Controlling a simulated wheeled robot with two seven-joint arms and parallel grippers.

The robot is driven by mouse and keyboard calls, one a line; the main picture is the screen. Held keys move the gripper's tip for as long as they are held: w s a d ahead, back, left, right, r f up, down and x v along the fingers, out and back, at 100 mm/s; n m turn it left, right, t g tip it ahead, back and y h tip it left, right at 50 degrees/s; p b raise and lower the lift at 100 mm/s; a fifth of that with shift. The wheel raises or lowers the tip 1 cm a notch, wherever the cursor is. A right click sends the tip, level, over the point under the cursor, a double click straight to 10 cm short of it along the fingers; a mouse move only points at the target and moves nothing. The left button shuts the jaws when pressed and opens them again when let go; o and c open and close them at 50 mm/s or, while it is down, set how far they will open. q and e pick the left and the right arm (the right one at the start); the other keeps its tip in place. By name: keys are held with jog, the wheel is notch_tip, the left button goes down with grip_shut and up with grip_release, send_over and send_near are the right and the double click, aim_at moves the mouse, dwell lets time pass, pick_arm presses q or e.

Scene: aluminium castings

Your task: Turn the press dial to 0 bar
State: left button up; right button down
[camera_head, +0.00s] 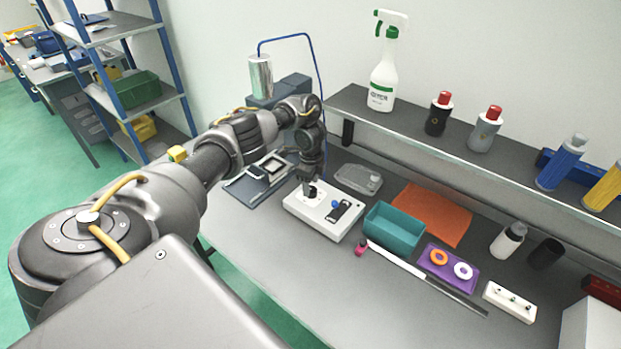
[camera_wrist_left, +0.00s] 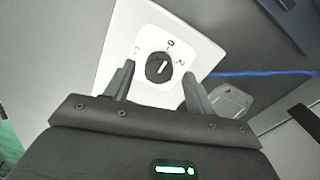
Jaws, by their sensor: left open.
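The press dial is a round black knob (camera_wrist_left: 159,67) with a white pointer line on a white plate, with marks around it including 0 and 2. It sits on a white control box (camera_head: 325,212) on the bench. The pointer leans a little to the upper right in the wrist view, toward the mark that looks like 0. My left gripper (camera_wrist_left: 158,82) is open, with its fingers on either side of the knob and apart from it in that view. In the head view the left gripper (camera_head: 310,192) is over the box and partly hides the dial. My right gripper is not in view.
A blue switch and black slot sit on the box's right part. The press (camera_head: 262,85) stands behind my arm. A teal bin (camera_head: 394,232), clear tray (camera_head: 358,180), orange mat (camera_head: 432,213) and purple tray (camera_head: 447,268) lie to the right. A shelf (camera_head: 430,139) with bottles runs behind.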

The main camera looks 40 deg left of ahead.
pick_arm(q)
notch_tip(320, 180, up, 6)
jog(key=p, duration=0.3)
jog(key=shift+a+r, duration=0.1)
jog(key=shift+r, duration=1.05)
